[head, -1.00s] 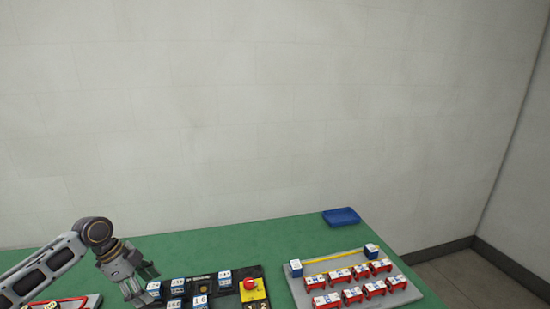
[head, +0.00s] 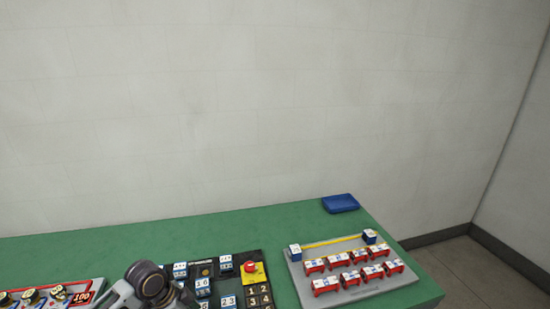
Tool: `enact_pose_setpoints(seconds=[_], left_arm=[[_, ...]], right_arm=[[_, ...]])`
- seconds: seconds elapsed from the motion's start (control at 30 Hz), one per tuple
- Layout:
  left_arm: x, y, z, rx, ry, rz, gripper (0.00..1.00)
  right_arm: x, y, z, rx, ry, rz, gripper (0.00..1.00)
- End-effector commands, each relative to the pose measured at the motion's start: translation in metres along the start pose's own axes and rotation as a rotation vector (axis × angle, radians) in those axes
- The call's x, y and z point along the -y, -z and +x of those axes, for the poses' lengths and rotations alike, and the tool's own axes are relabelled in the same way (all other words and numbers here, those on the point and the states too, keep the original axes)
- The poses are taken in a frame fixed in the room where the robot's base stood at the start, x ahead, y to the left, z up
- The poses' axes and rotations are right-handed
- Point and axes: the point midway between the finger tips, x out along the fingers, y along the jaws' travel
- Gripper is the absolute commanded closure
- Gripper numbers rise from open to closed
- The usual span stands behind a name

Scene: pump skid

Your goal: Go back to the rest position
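My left arm shows at the bottom edge in the head view, its dark round joint in front of the left part of the black panel (head: 233,283). The fingers of my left gripper cannot be made out. My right gripper is not in view. The black panel lies on the green table (head: 290,220) and carries several blue-and-white numbered blocks, a red button (head: 250,267) on a yellow base and a numbered keypad (head: 259,293).
A grey board (head: 375,285) with several red-and-white blocks and a yellow strip (head: 335,242) lies at right. A blue tray (head: 340,203) sits at the back right corner. Another tray (head: 98,284) with gauges is at left.

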Motion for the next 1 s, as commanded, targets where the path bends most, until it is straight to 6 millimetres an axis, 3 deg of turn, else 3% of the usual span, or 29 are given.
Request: enact_pose_setpoints(seconds=[0.1,0.43,0.7,1.0], left_arm=[[-0.022,0.007,0.012,-0.008,0.017,-0.053,0.33],[-0.065,0.016,0.027,-0.025,0.092,-0.246,0.33],[-0.092,0.011,0.025,-0.035,0.167,-0.451,0.33],[-0.113,-0.01,0.013,-0.024,0.256,-0.694,0.33]], right_arm=[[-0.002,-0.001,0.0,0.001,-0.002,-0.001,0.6],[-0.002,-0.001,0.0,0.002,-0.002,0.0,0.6],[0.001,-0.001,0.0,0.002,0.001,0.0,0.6],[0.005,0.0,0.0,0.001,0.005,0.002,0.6]])
